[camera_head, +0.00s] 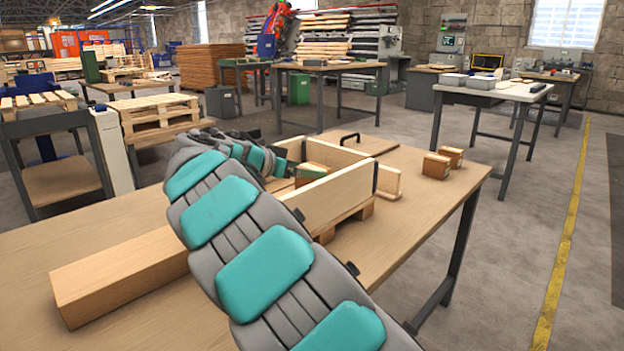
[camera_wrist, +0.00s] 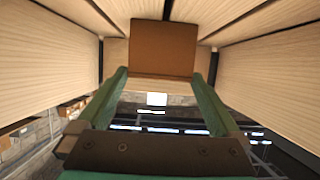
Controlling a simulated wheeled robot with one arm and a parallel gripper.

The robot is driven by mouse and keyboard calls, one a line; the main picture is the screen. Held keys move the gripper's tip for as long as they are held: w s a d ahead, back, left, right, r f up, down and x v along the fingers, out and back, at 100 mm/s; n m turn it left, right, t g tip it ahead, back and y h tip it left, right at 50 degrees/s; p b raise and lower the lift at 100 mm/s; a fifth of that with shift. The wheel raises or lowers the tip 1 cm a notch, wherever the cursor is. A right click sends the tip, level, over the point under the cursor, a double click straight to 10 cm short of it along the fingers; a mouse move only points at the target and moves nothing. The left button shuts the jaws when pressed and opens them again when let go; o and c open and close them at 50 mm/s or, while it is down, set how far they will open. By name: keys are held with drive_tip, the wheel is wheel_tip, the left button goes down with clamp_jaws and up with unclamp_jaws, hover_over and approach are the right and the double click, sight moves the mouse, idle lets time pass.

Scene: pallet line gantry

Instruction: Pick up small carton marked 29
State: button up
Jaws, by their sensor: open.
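A small brown carton (camera_wrist: 164,48) stands inside a pale wooden box with high sides; no number can be read on it. In the head view part of a brown carton (camera_head: 318,167) shows over the wall of the wooden box (camera_head: 345,192), largely hidden by that wall and my gripper. My gripper (camera_head: 304,174) is inside the box opening, its green fingers open. In the wrist view my gripper (camera_wrist: 160,78) has its fingertips apart at either side of the carton's near edge. Contact with the carton cannot be told.
Two small cartons (camera_head: 436,166) (camera_head: 453,155) stand at the right end of the wooden table (camera_head: 410,214). A long timber beam (camera_head: 120,275) lies at the front left. A flat board with a black handle (camera_head: 350,138) is behind the box. The table's right front is clear.

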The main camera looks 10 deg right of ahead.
sight(313, 167)
drive_tip(key=x, duration=0.3)
drive_tip(key=shift+w+d+f, duration=0.15)
drive_tip(key=shift+d, duration=0.1)
drive_tip(key=shift+c, duration=0.4)
drive_tip(key=c, duration=1.3)
drive_tip(key=shift+o, duration=0.2)
